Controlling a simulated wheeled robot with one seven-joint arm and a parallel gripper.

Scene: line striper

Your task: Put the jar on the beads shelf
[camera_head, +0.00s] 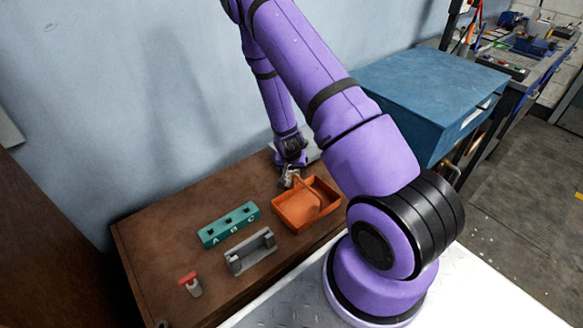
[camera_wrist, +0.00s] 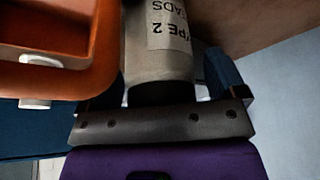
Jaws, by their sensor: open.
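In the wrist view a pale grey jar (camera_wrist: 160,65) with a dark end has a white label, upside down, partly reading "YPE 2" and "EADS". My gripper (camera_wrist: 163,88) is open, with its fingers on either side of the jar's dark end. Whether either finger touches the jar I cannot tell. In the head view my gripper (camera_head: 289,178) is low over the back of the brown table, beside the orange tray's back left corner. The jar is hard to make out there. I cannot identify a beads shelf in either view.
The orange tray (camera_head: 281,217) is close to the gripper and also shows in the wrist view (camera_wrist: 95,55). A teal block marked A, B, C (camera_head: 229,224), a grey bracket (camera_head: 250,252) and a red-topped piece (camera_head: 190,284) stand on the brown table (camera_head: 150,240). A blue cabinet (camera_head: 430,85) is at right.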

